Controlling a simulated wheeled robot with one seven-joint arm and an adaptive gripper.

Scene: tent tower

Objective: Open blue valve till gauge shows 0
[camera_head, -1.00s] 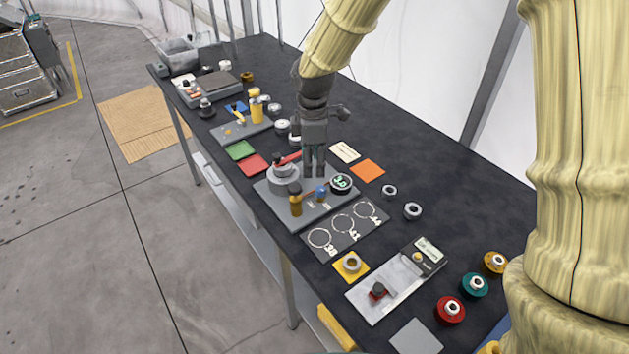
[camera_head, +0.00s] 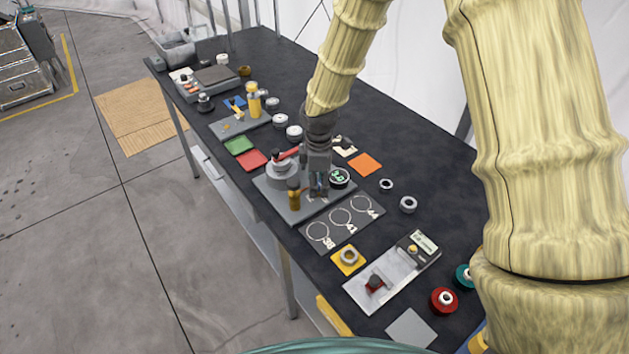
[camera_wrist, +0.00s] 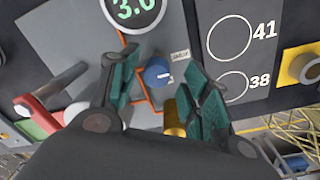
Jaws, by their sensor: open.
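The blue valve (camera_wrist: 157,73) is a small round knob on the grey valve plate (camera_head: 268,199). In the wrist view it lies between the spread fingers of my gripper (camera_wrist: 160,90), nearer the left finger, with no clear contact. In the head view my gripper (camera_head: 319,188) points down over the valve and mostly hides it. The round gauge (camera_head: 339,178) beside it reads 3.0 in green; it also shows at the top of the wrist view (camera_wrist: 135,10).
A brass cylinder (camera_head: 293,194) stands on the plate close to my gripper. A red-handled valve (camera_head: 283,164) sits at its back left. A card with ring outlines (camera_head: 341,222) lies in front. An orange square (camera_head: 365,164) lies to the right.

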